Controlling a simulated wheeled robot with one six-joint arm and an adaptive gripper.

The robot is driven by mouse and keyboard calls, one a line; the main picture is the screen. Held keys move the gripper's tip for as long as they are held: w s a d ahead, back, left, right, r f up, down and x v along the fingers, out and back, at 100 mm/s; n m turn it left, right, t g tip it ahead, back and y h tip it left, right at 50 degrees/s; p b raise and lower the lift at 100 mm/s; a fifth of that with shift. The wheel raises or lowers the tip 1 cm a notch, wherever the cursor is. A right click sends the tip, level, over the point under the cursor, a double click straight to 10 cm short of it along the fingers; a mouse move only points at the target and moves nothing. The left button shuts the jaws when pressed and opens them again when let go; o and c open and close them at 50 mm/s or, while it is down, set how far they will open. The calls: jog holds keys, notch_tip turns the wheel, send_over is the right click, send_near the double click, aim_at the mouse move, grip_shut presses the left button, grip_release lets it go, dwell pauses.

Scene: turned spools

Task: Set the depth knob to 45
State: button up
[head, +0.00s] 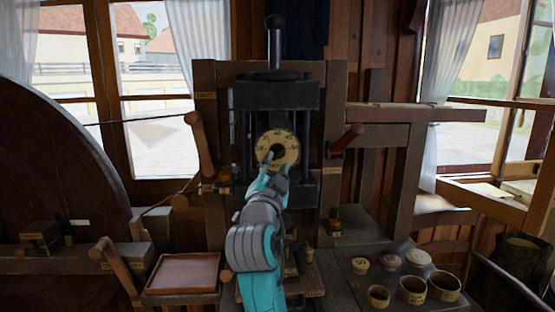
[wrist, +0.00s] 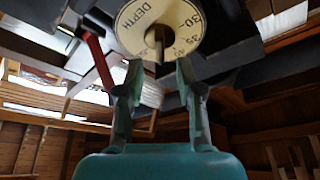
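The depth dial (head: 289,145) is a round cream disc with black numbers on the front of the dark machine head. In the wrist view the dial (wrist: 190,20) shows the word DEPTH and a 30; other numbers are partly hidden or slanted. The depth knob (wrist: 158,42) sticks out from the dial's centre. My gripper (wrist: 159,72) is just in front of it, fingers apart either side of the knob's line, with a visible gap. In the head view my gripper (head: 271,163) covers the dial's lower part. The exact setting cannot be read.
A red-handled lever (head: 347,138) is right of the dial and a wooden lever (head: 199,143) left. Several small round containers (head: 412,289) stand on the lower right bench. A brown tray (head: 184,272) lies lower left, beside a large dark wheel (head: 50,180).

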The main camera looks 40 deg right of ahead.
jog(key=v, duration=0.7)
jog(key=shift+s+a, duration=0.15)
jog(key=shift+s, duration=0.05)
jog(key=s+a+f+n+t+y, duration=0.1)
jog(key=s+a+f+n+y, duration=0.2)
jog(key=f, duration=0.6)
jog(key=a+f+n+t+y, duration=0.25)
jog(key=f+n, duration=0.25)
jog(key=f, duration=0.4)
jog(key=s+a+f+n+y, duration=0.2)
jog(key=a+f+n+y, duration=0.15)
jog(key=f, duration=0.55)
jog(key=s+a+f+n+y, duration=0.5)
jog(key=s+f, duration=0.6)
jog(key=s, duration=0.1)
jog(key=s+a+f+n+g+y, duration=0.1)
jog(key=s, duration=1.1)
jog(key=s+a+f+g+y, duration=0.1)
jog(key=s+a+f, duration=0.1)
jog(key=s, duration=1)
jog(key=shift+s+a+f+n+g, duration=0.15)
jog(key=shift+s+f+n+g, duration=0.1)
jog(key=shift+s+n+g, duration=0.15)
